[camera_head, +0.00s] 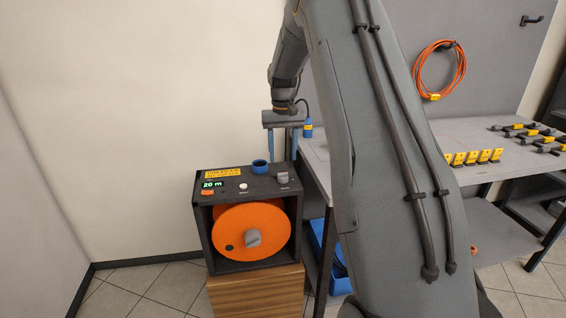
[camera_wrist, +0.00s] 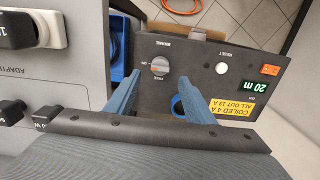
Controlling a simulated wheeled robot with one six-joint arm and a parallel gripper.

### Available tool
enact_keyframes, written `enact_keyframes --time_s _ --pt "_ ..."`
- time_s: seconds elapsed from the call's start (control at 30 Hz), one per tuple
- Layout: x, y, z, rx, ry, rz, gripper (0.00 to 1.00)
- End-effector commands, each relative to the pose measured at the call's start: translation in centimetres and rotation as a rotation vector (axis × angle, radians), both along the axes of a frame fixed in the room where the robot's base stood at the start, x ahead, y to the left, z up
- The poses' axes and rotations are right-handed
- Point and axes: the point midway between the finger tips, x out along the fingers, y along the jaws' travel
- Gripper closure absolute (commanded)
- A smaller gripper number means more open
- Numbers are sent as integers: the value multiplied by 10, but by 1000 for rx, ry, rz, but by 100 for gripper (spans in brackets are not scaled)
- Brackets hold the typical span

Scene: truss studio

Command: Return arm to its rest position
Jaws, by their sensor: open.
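My gripper (camera_head: 281,156) hangs from my bent arm, fingers pointing down, over the back right of the cable reel box (camera_head: 203,240). In the wrist view its two blue fingers (camera_wrist: 159,78) are spread, with nothing between them. The box's black top panel (camera_wrist: 205,45) shows beyond the fingers, with a grey brake knob (camera_wrist: 160,66), a white reset button (camera_wrist: 222,68) and a green "20 m" display. A blue round socket (camera_head: 260,167) on the panel is partly hidden behind one finger in the wrist view. Whether the fingers touch the panel is unclear.
The box, with its orange reel (camera_head: 235,222), stands on a wooden block (camera_head: 255,295). A grey workbench (camera_head: 470,135) with several yellow-tagged parts is on the right. A blue bin (camera_head: 330,245) sits below it. An orange cable coil (camera_head: 414,75) hangs on the back panel. The floor at left is clear.

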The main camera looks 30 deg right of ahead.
Motion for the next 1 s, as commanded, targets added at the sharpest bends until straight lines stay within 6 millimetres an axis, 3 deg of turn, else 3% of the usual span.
enact_keyframes --time_s 0.5,0.63,0.77,1.0 --pt "0 1 2 0 0 1 51" --pt "-11 15 4 -1 -3 16 51" --pt "-43 52 7 -3 -9 59 51" --pt "-147 132 4 -5 -28 163 51"
